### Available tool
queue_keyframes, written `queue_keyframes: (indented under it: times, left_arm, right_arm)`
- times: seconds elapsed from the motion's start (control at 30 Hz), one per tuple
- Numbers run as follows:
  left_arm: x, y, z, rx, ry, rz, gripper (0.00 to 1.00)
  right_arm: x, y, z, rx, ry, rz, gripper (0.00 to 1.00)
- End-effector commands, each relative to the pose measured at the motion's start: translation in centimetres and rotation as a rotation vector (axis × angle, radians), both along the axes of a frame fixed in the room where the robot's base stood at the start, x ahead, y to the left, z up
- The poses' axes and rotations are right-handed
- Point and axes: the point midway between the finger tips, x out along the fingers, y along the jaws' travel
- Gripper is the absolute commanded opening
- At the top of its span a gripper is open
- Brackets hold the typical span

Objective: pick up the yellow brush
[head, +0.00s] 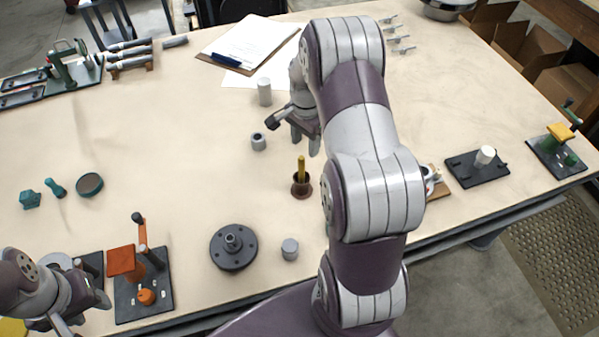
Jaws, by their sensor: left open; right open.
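The yellow brush (301,168) stands upright in a small brown pot (301,189) near the middle of the table; only its yellow upper part shows, and its lower end is hidden in the pot. My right gripper (305,143) is open and empty, fingers pointing down, beyond the brush in the picture and apart from it. My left gripper (86,314) is open at the lower left, beside a dark fixture with orange parts (146,297), far from the brush.
A dark flanged disc (233,248) and a grey cylinder (290,249) stand nearer than the pot. A small grey ring-like part (258,142) and a taller cylinder (265,92) stand left of my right gripper. The table's left middle is mostly clear.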

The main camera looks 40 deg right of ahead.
Motion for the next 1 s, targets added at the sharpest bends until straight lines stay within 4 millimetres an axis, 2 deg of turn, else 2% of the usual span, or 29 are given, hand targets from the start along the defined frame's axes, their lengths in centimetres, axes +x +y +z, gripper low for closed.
queue_keyframes:
  times: [0.1, 0.33, 0.43, 0.5, 0.6, 0.8, 0.87, 0.9, 0.97, 1.0]
  left_arm:
    - [0.0, 0.0, 0.9, 0.0, 0.0, 0.0, 0.43]
    - [0.0, 0.0, 2.0, 0.0, 0.0, 0.0, 0.43]
    - [0.0, 0.0, 3.0, 0.0, 0.0, 0.0, 0.43]
    - [0.0, 0.0, 3.0, 0.0, 0.0, 0.0, 0.43]
    - [0.0, 0.0, 3.1, 0.0, 0.0, 0.0, 0.43]
    - [0.0, 0.0, 3.0, 0.0, 0.0, 0.0, 0.43]
    - [0.0, 0.0, 3.0, 0.0, 0.0, 0.0, 0.43]
    - [0.0, 0.0, 3.0, 0.0, 0.0, 0.0, 0.43]
    - [0.0, 0.0, 3.0, 0.0, 0.0, 0.0, 0.43]
    - [0.0, 0.0, 3.0, 0.0, 0.0, 0.0, 0.43]
  right_arm:
    - [0.0, 0.1, -2.4, 0.001, 0.003, 0.002, 0.51]
    - [0.0, 0.3, -5.4, 0.001, 0.003, 0.003, 0.51]
    - [0.1, 0.5, -7.2, 0.001, 0.003, 0.004, 0.51]
    - [0.2, 0.5, -8.6, 0.0, 0.001, 0.003, 0.51]
    - [0.2, 0.5, -9.6, 0.0, 0.0, 0.003, 0.51]
    - [0.2, 0.4, -9.8, -0.001, -0.001, 0.004, 0.51]
    - [0.2, 0.4, -9.7, -0.001, -0.001, 0.004, 0.31]
    - [0.2, 0.4, -9.7, -0.001, -0.001, 0.004, 0.18]
    - [0.2, 0.4, -9.7, -0.001, -0.001, 0.004, 0.0]
    - [0.2, 0.4, -9.7, -0.001, -0.001, 0.004, 0.0]
